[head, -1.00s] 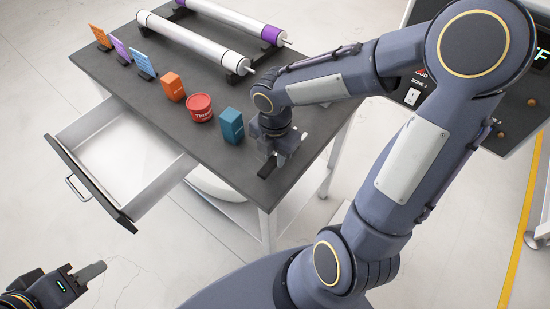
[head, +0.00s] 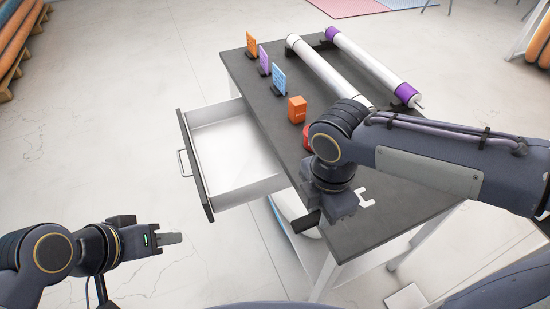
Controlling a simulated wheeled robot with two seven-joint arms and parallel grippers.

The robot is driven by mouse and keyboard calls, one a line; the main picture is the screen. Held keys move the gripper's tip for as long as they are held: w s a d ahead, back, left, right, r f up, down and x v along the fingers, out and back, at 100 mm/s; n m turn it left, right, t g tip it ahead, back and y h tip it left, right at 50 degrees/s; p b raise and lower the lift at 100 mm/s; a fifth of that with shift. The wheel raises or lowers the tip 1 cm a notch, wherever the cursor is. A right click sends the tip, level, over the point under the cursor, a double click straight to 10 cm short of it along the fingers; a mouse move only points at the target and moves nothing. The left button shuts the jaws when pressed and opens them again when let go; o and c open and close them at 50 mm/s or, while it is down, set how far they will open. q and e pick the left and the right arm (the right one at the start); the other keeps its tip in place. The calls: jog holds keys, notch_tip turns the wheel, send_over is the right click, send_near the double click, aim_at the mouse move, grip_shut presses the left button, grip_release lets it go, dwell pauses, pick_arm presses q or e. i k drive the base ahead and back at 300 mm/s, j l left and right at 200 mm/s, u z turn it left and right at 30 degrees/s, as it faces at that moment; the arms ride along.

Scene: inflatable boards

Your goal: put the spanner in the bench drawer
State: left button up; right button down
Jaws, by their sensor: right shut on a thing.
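The spanner (head: 366,197) is in my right gripper (head: 328,212). Its pale open jaw sticks out to the right and a black end, seemingly its handle, to the left. My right gripper is shut on it near the bench's front edge, right of the drawer; the fingertips are mostly hidden. The bench drawer (head: 194,164) is pulled out to the left of the bench (head: 375,228). Its white inside looks empty. My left gripper (head: 170,239) is low at the left, clear of the bench and drawer; its finger gap cannot be made out.
An orange box (head: 297,109) and a partly hidden red tub (head: 307,136) stand near the gripper. Orange, purple and blue cards (head: 279,79) stand further back. Two white rollers (head: 328,70) lie behind. A white rounded thing (head: 291,214) is under the bench. The floor left of the drawer is clear.

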aim_at(241, 160)
jog(key=i+j+z, duration=0.25)
jog(key=j+z, duration=0.15)
jog(key=j, duration=0.45)
jog(key=i+j+z, duration=0.15)
jog(key=j+z, duration=0.25)
jog(key=j, duration=0.5)
jog(key=j+z, duration=0.45)
jog(key=j, duration=0.5)
jog(key=i+j+z, duration=0.3)
jog(key=j, duration=0.25)
jog(key=i+j+z, duration=0.1)
jog(key=j+z, duration=0.15)
jog(key=j, duration=0.3)
jog(key=i+j+z, duration=0.1)
jog(key=j+z, duration=0.2)
jog(key=j, duration=0.3)
jog(key=j+z, duration=0.25)
jog(key=j, duration=0.35)
jog(key=i, duration=0.05)
